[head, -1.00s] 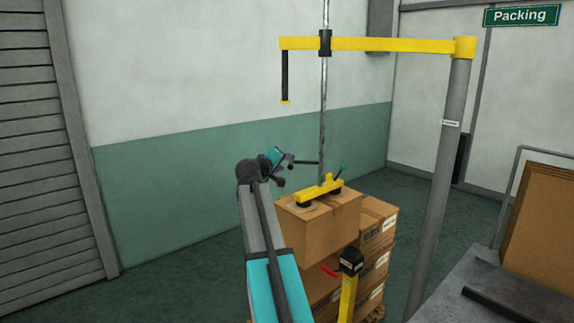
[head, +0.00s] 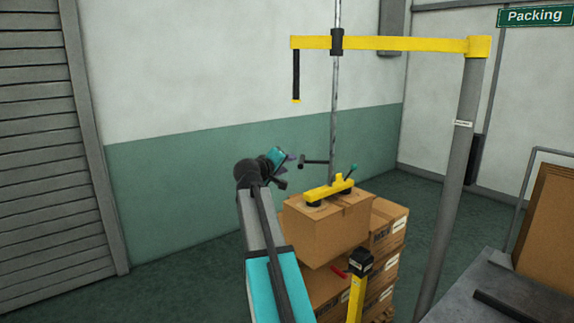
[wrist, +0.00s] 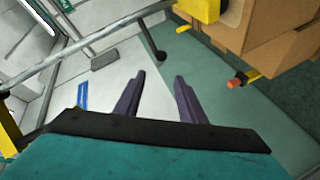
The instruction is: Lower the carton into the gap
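The brown carton (head: 325,235) hangs under or rests beneath a yellow suction bar (head: 328,190) on a vertical pole, at the top of the carton stack. I cannot tell whether its underside touches the stack, and the gap is not visible. A dark handle with a round knob (head: 302,160) sticks out left from the pole; the knob also shows in the wrist view (wrist: 160,57). My gripper (head: 287,170) is just left of the knob. In the wrist view its fingers (wrist: 156,82) are apart and empty, with the knob beyond their tips.
Stacked cartons (head: 386,235) stand behind and below. A yellow post with a black cap (head: 359,265) and a red lever (head: 339,271) stands in front. The grey column (head: 452,180) carries the yellow boom (head: 400,45). A grey bench (head: 470,285) is at right. The left floor is clear.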

